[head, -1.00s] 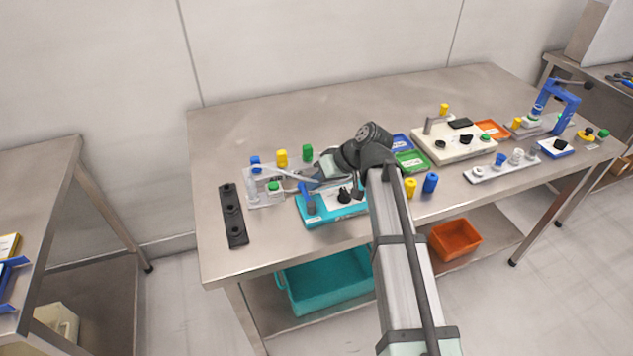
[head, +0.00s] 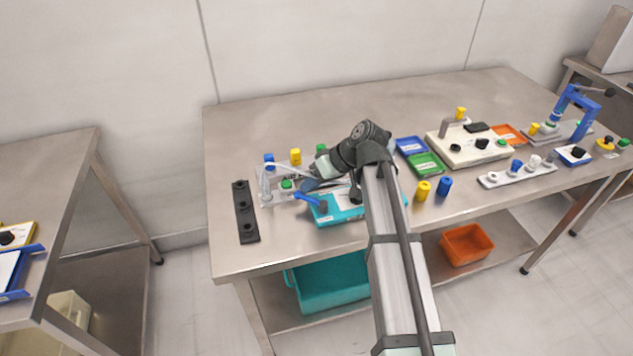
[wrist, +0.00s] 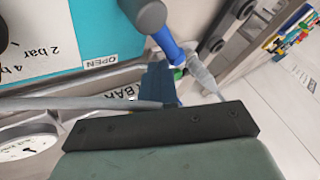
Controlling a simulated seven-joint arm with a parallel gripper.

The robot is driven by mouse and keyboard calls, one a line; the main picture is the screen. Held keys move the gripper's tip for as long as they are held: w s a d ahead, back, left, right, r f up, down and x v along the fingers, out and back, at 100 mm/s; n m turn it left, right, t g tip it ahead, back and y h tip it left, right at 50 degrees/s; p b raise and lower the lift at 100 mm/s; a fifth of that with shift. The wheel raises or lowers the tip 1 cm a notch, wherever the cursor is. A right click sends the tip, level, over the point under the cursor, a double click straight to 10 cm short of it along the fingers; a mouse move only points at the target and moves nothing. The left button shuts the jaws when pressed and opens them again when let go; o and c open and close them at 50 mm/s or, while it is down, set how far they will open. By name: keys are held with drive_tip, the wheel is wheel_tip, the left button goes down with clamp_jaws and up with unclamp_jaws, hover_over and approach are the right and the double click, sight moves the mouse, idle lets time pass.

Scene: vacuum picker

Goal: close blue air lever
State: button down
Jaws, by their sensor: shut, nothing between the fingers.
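My gripper (head: 308,185) is shut and empty, just behind the lever. In the wrist view its blue-grey fingertips (wrist: 160,82) are close to the lever; I cannot tell whether they touch. My arm hides part of the panel.
A clear fixture (head: 268,199) with a green button stands behind and left of the lever, and a black strip (head: 244,211) lies further left. Yellow (head: 423,191) and blue (head: 444,187) cylinders stand right of my arm. The table's back is clear.

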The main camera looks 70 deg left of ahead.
sight(297, 194)
drive_tip(key=shift+s+d, duration=0.35)
drive_tip(key=shift+s, duration=0.3)
drive_tip(key=shift+s+d, duration=0.35)
drive_tip(key=shift+s, duration=0.25)
drive_tip(key=shift+s+d+n+h, duration=0.15)
drive_tip(key=shift+n+h, duration=0.25)
drive_tip(key=shift+n, duration=0.3)
drive_tip(key=shift+s+d, duration=0.25)
drive_tip(key=shift+d, duration=0.1)
drive_tip(key=v, duration=1.3)
drive_tip(key=shift+w+r, duration=0.25)
drive_tip(key=shift+w, duration=0.1)
